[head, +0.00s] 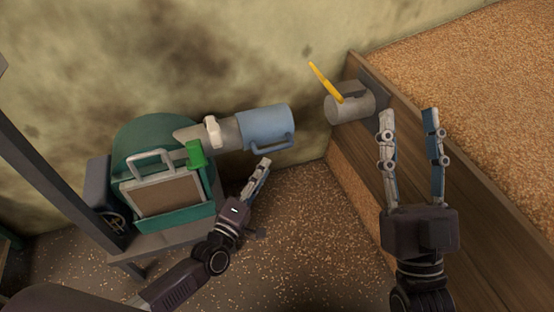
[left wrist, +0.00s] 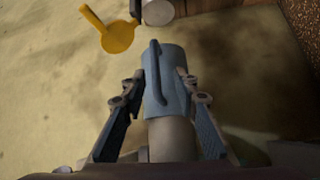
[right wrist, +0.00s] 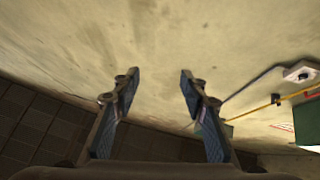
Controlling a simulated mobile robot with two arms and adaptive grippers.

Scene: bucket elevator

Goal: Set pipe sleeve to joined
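The pipe sleeve (head: 265,128) is a blue-grey cylinder with a bar handle, on the end of the grey pipe (head: 226,134) from the green machine. A clear gap separates it from the grey stub pipe (head: 345,108) on the wooden bin. My left gripper (head: 265,165) is just below the sleeve in the head view. In the left wrist view its open fingers (left wrist: 160,88) lie either side of the sleeve (left wrist: 172,85); contact cannot be told. My right gripper (head: 408,112) is open and empty, right of the stub pipe in the head view.
A yellow lever (head: 325,82) rises from the stub pipe. The green machine (head: 150,140) has a white handle, a green lever (head: 196,155) and a white ring (head: 212,132). The wooden bin (head: 430,190) holds grain. The mottled wall (head: 250,60) stands close behind.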

